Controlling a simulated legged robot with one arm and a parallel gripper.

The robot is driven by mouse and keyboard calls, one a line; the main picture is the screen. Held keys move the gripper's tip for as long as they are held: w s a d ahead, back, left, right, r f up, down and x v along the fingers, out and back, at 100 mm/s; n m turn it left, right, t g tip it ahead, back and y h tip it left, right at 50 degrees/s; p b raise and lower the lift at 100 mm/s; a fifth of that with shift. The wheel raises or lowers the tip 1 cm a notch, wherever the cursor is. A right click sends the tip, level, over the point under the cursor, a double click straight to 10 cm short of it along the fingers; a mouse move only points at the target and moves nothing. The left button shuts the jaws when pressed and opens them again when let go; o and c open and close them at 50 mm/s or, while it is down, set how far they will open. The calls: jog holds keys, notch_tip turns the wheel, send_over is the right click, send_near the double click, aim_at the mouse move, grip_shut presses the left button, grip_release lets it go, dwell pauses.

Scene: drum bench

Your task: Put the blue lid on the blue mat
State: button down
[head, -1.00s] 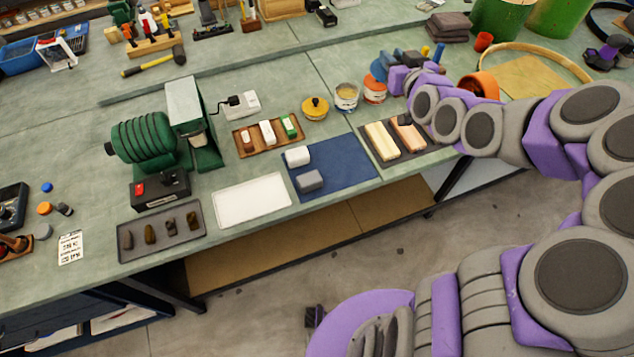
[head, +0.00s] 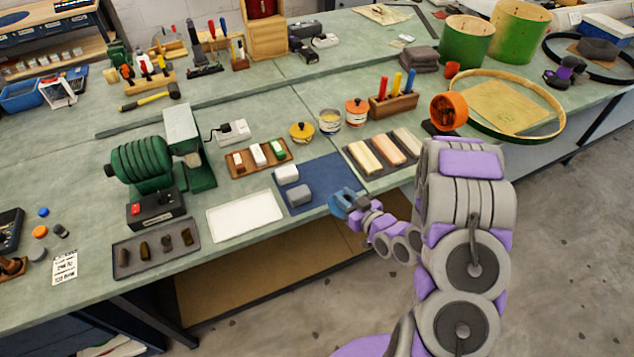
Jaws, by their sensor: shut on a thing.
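The blue lid (head: 340,205) is held in my gripper (head: 351,200), partly hidden by the dark jaws. The gripper and lid appear over the front right corner of the blue mat (head: 322,178), near the bench edge. I cannot tell whether the lid touches the mat. The middle and right of the mat are bare.
Behind the mat stand a yellow-lidded pot (head: 302,132), an open can (head: 330,121) and an orange-lidded can (head: 356,111). A dark tray of pale bars (head: 383,153) lies to the right, a white tray (head: 244,215) to the left.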

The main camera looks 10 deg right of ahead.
jog(key=shift+s+a+f+y, duration=0.3)
jog(key=shift+s+a+f, duration=0.4)
jog(key=shift+f, duration=0.2)
jog(key=shift+w+a+f, duration=0.1)
jog(key=shift+w, duration=0.1)
jog(key=b, duration=0.2)
send_over(328, 184)
jog(key=shift+w+a+f, duration=0.1)
jog(key=shift+f, duration=0.65)
notch_tip(328, 184, down, 4)
jog(key=shift+r+b, duration=0.2)
jog(key=shift+b, duration=0.55)
jog(key=shift+r, duration=0.1)
jog(key=c, duration=0.9)
grip_release()
